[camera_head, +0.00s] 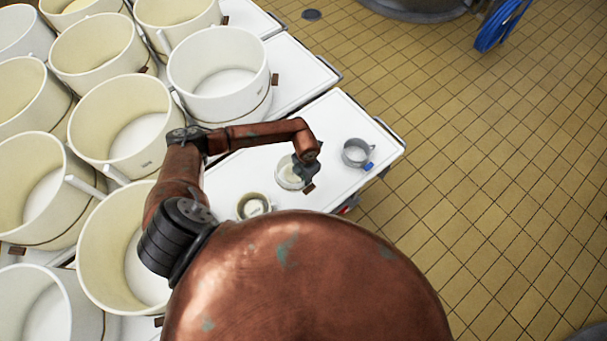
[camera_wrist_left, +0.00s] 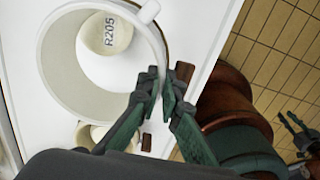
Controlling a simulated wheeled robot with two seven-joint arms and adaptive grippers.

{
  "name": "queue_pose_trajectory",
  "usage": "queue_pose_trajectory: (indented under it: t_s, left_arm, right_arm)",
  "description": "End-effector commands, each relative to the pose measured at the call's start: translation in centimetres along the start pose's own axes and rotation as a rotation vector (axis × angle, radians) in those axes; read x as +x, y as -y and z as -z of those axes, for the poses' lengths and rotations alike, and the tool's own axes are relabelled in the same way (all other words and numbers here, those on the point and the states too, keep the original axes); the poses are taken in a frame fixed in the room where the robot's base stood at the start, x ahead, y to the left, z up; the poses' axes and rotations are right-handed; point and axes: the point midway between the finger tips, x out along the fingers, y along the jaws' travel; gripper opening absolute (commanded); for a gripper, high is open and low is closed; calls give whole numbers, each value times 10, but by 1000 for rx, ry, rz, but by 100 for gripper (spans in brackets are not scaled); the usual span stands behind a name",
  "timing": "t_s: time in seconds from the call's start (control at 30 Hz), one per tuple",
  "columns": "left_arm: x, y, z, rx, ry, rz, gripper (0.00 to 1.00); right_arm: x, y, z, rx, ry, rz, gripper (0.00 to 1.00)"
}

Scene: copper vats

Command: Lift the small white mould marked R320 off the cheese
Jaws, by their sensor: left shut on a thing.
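My left gripper (camera_head: 303,172) is shut on the rim of a small white mould (camera_head: 284,176) over the white table. In the left wrist view the fingertips (camera_wrist_left: 158,90) pinch the wall of this open white ring (camera_wrist_left: 62,72). The mark R320 cannot be read in either view. A pale round piece marked R205 (camera_wrist_left: 105,33) shows through the ring's opening. I cannot tell whether the ring touches anything below. A dark gripper (camera_wrist_left: 298,135), seemingly my right one, shows small at the right edge of the left wrist view; its jaws are unclear.
Another small round mould (camera_head: 254,205) with pale content stands nearer me. A grey metal cup (camera_head: 356,152) stands at the table's right, beside a blue item (camera_head: 368,166). Several large white tubs (camera_head: 222,75) crowd the left. The tiled floor (camera_head: 480,170) is open at right.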

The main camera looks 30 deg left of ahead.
Motion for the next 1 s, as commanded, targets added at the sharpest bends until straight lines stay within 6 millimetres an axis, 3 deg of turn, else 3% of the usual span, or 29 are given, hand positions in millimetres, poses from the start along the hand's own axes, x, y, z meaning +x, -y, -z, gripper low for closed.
queue_pose_trajectory:
  t_s: [0.03,0.4,0.63,1.0]
  left_arm:
    - [-15,5,3,2,2,0,0]
    - [-40,58,43,1,0,1,0]
    - [-46,73,54,0,0,1,0]
    - [-45,76,57,0,0,0,0]
  right_arm:
    - [-15,0,4,1,-5,1,26]
    - [-64,-1,14,2,-16,0,26]
    - [-75,-2,16,1,-17,-1,26]
    - [-77,-6,15,0,-16,-5,26]
